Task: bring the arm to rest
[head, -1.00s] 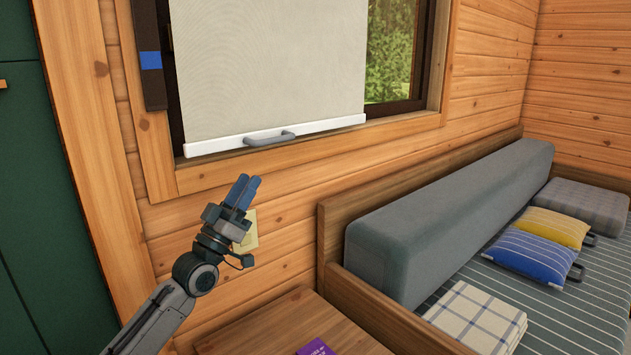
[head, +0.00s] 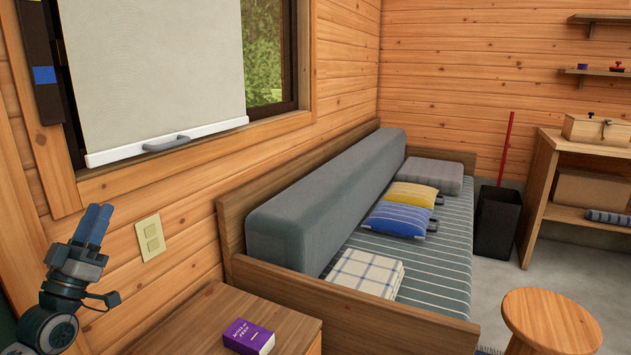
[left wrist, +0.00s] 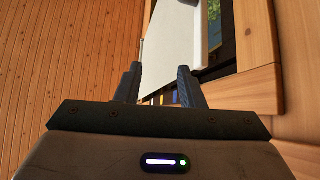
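My left gripper (head: 98,208) is at the lower left of the head view, raised with its two blue fingers pointing up. In the left wrist view (left wrist: 159,70) the fingers stand apart with nothing between them. It is open and empty, below and left of the grey handle (head: 166,144) on the window blind (head: 155,75), and clear of it. The blind hangs over much of the window, with a white bar along its bottom edge. My right gripper is in neither view.
A wall switch plate (head: 150,237) is right of the gripper. A wooden table (head: 190,320) with a purple box (head: 249,337) is at the bottom. A bench with a grey bolster (head: 330,200) runs along the wall. A round stool (head: 552,320) stands at right.

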